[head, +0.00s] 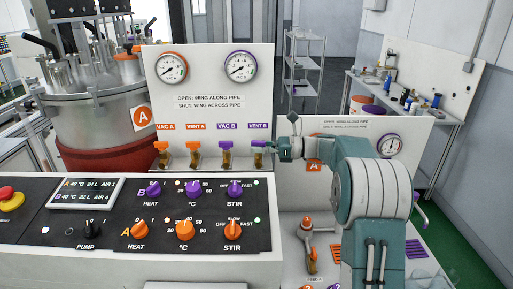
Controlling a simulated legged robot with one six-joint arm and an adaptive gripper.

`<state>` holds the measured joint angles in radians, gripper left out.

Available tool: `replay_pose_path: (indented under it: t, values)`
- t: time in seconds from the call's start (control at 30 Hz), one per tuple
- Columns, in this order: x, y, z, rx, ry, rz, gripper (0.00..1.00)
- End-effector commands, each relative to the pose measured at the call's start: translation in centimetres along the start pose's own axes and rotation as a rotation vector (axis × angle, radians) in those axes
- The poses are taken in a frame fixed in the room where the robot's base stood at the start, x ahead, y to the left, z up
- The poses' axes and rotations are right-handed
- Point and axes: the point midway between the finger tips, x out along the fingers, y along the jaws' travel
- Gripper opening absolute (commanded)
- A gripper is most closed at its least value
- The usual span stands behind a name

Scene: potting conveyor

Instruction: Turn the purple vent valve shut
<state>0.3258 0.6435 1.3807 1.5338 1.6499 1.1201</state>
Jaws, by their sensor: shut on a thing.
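The purple vent valve (257,143) sits under the purple VENT B label at the right end of the valve row on the white gauge panel. My gripper (269,148) reaches in from the right and is shut on its wing. The fingers cover much of the valve, so I cannot tell whether the wing lies along or across the pipe. The purple VAC B valve (227,146) is just to the left. The orange VENT A valve (194,146) and orange VAC A valve (161,147) are farther left.
A black control panel (100,215) with orange and purple knobs lies in front of the valves. A steel vessel (85,115) stands at the left. A second panel (345,124) with a gauge stands behind my arm. A shelf rack (304,62) stands at the back.

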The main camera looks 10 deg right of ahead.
Motion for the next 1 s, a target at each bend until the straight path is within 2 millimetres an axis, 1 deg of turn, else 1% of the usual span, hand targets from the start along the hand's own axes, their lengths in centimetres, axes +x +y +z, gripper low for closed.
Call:
replay_pose_path:
  t: [0.03, 0.2, 0.4, 0.9, 0.93, 1.0]
  values:
    - [-0.28, -0.51, 0.06, -0.005, -0.002, 0.011, 0.0]
    - [-0.2, -0.48, 0.13, -0.006, -0.003, 0.092, 0.0]
    - [-0.08, -0.43, 0.23, -0.008, -0.002, 0.144, 0.0]
    - [0.09, -0.3, 0.39, -0.011, -0.001, 0.163, 0.0]
    - [0.1, -0.3, 0.4, -0.011, -0.001, 0.163, 0.45]
    - [0.13, -0.28, 0.39, -0.01, -0.001, 0.164, 0.74]
